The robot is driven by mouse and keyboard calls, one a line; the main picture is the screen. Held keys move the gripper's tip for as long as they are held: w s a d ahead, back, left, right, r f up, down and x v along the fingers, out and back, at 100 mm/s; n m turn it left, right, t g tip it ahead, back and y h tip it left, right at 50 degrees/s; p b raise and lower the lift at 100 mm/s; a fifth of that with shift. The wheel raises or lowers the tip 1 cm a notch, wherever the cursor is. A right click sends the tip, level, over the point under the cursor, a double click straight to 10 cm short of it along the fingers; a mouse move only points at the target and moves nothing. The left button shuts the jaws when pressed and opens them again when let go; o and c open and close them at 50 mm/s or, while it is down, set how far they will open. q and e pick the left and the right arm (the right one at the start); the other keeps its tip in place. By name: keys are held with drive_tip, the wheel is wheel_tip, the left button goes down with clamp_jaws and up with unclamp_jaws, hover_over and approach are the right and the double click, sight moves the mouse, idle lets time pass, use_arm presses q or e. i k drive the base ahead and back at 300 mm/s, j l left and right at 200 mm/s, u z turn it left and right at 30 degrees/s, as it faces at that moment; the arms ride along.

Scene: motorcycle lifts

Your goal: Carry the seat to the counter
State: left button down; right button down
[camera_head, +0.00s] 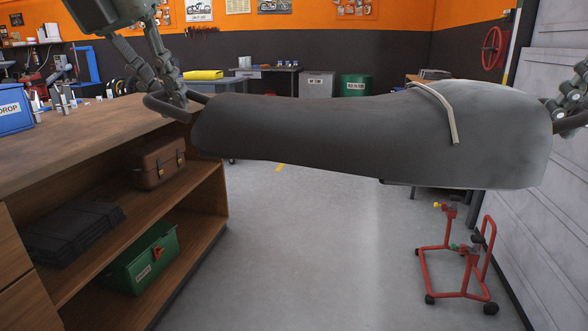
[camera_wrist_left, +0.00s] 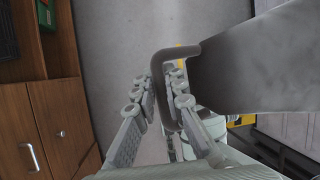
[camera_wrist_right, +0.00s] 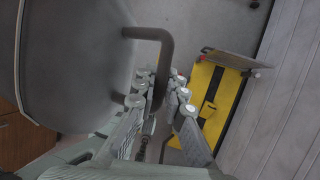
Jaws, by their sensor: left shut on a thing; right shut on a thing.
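The seat (camera_head: 300,130) is long and dark grey, with a paler right end and a light strap across it. It is held level off the floor, spanning between my two grippers. My left gripper (camera_head: 172,100) is shut on the dark bar handle at the seat's left end; the handle shows between its fingers in the left wrist view (camera_wrist_left: 166,95). My right gripper (camera_head: 568,110) is shut on the handle at the right end, seen in the right wrist view (camera_wrist_right: 160,90). The wooden counter (camera_head: 85,140) stands at the left; the seat's left end is close to its right edge.
A blue bin (camera_head: 12,113) and small bottles stand on the counter. Its shelves hold a brown case (camera_head: 157,163), a black stack (camera_head: 72,232) and a green box (camera_head: 143,260). A red wheeled stand (camera_head: 455,262) is at the right by the pale wall. The floor between is clear.

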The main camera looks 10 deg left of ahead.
sight(100, 119)
drive_tip(key=i, duration=3.3)
drive_tip(key=i+u, duration=0.15)
drive_tip(key=u, duration=2.7)
